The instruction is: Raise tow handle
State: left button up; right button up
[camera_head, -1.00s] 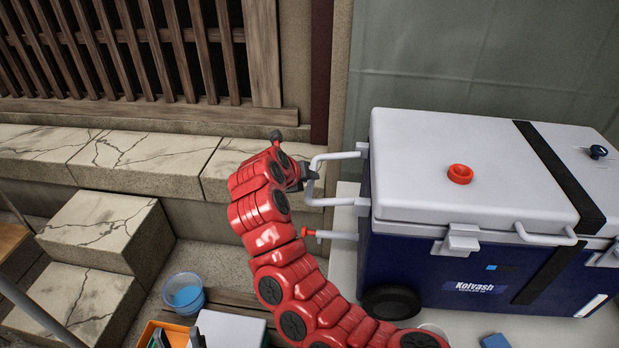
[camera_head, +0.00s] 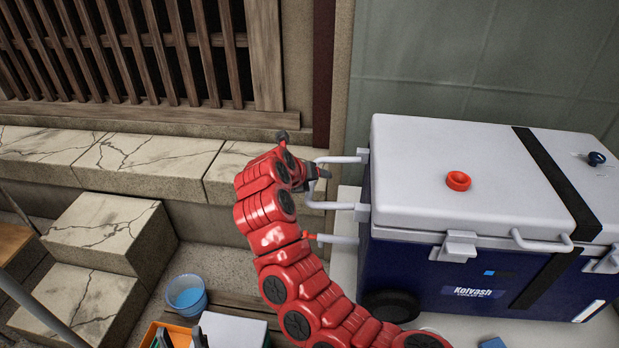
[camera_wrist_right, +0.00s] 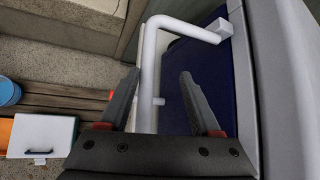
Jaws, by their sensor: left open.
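The white tow handle (camera_head: 338,160) sticks out from the left end of the blue-and-white wheeled cooler (camera_head: 470,190), as a squared loop at about lid height. My right gripper (camera_head: 322,172), on the red arm, is at the loop's outer bar. In the right wrist view, the gripper (camera_wrist_right: 160,78) has its fingers apart, with the handle bar (camera_wrist_right: 149,60) seen between them, nearer the left finger. Whether a finger touches the bar is unclear. Two dark fingertips of my left gripper (camera_head: 180,338) show apart at the bottom left edge; the rest is out of view.
A white spout with a red tip (camera_head: 322,238) sticks out below the handle. A blue bucket (camera_head: 186,294), a white box (camera_head: 234,328) and an orange container (camera_head: 152,332) are low at left. Stone steps (camera_head: 105,230) and a ledge stand behind the arm.

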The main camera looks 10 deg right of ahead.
dwell(0.3)
jog(key=shift+a, duration=0.1)
jog(key=shift+a+r, duration=0.15)
jog(key=b+v, duration=0.2)
jog(key=v, duration=1.5)
jog(key=shift+s, duration=0.15)
